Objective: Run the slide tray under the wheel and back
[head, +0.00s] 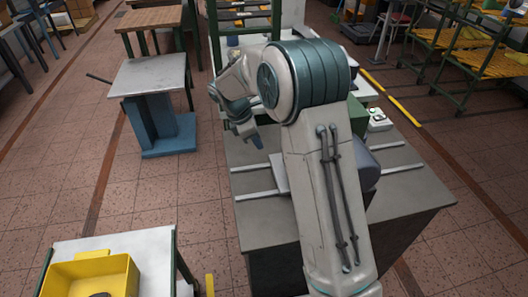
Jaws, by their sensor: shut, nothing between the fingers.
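The slide tray (280,173) looks like a pale flat plate on the light rails of the dark grey bench (265,215); my arm hides its right part. The wheel appears to be the dark rounded body (368,166) just right of my arm; most of it is hidden. Two pairs of rail ends show, on the left (252,168) and on the right (402,168). My gripper (257,142) is shut and empty, pointing down near the back left edge of the bench. It is apart from the tray, up and left of it in the picture.
A green-and-white box with round buttons (378,120) stands at the bench's back right. A small table with a blue base (150,75) stands to the left. A yellow bin (90,275) sits on a white table at front left. Tiled floor lies open between them.

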